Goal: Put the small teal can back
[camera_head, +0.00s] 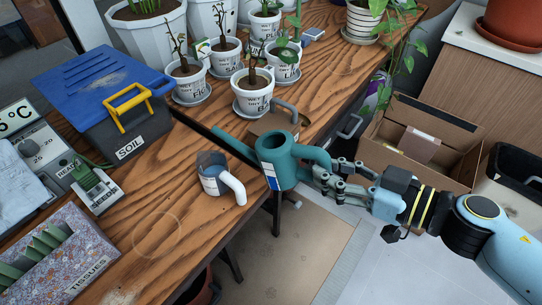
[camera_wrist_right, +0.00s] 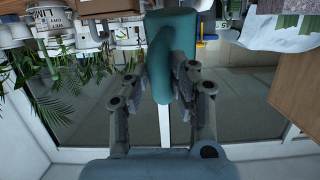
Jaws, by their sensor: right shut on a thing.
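The teal can (camera_head: 286,173) has an open top, a pale label and a looped handle on its right side. It is held roughly upright in the air near the table's right edge in the head view. My right gripper (camera_head: 325,174) is shut on the can's handle. In the right wrist view, the can (camera_wrist_right: 172,28) fills the top middle, and the fingers of my right gripper (camera_wrist_right: 160,84) close on both sides of the handle. My left gripper is not in view.
A grey can with a white handle (camera_head: 210,180) stands on the wooden table (camera_head: 190,225), left of the teal can. A faint ring (camera_head: 157,235) marks bare wood. A cardboard box (camera_head: 465,135) is at right.

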